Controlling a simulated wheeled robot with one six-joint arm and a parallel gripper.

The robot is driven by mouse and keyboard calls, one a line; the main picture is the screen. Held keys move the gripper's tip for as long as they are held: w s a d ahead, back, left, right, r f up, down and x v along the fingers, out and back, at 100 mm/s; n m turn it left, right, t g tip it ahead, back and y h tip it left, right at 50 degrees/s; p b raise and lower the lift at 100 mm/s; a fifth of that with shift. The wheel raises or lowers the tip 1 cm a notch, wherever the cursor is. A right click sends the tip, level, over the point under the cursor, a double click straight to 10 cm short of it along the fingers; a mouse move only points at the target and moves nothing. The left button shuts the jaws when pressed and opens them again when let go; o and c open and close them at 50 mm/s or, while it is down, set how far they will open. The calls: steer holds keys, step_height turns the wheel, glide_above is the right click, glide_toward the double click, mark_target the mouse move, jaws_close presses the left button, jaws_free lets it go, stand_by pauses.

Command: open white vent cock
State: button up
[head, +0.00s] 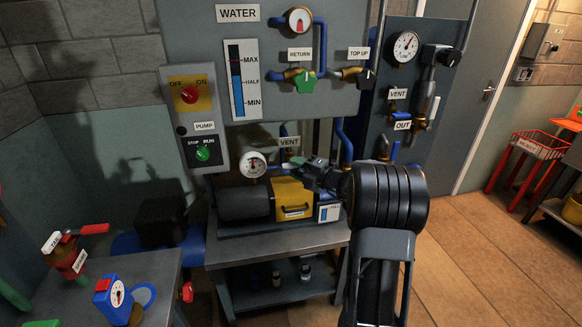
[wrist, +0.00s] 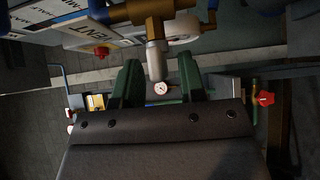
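A VENT label (head: 290,141) hangs above the yellow pump unit in the head view. My gripper (head: 292,168) is just below it, pointing left, and hides the cock there. In the wrist view, a brass fitting (wrist: 150,8) carries a pale whitish handle (wrist: 156,54) that reaches down between the two green fingers of my gripper (wrist: 157,68). The fingers are apart, with a visible gap on each side of the handle. A VENT sign (wrist: 90,34) shows upside down at upper left. I cannot tell how deep the handle lies between the fingers.
The pump gauge (head: 253,165) is left of my gripper, and the yellow pump unit (head: 291,198) is below. Blue pipes (head: 343,140) run close on the right. A second VENT label (head: 398,93) is on the right panel.

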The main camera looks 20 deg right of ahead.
steer(key=shift+x, duration=0.9)
steer(key=shift+c, duration=0.2)
jaws_close()
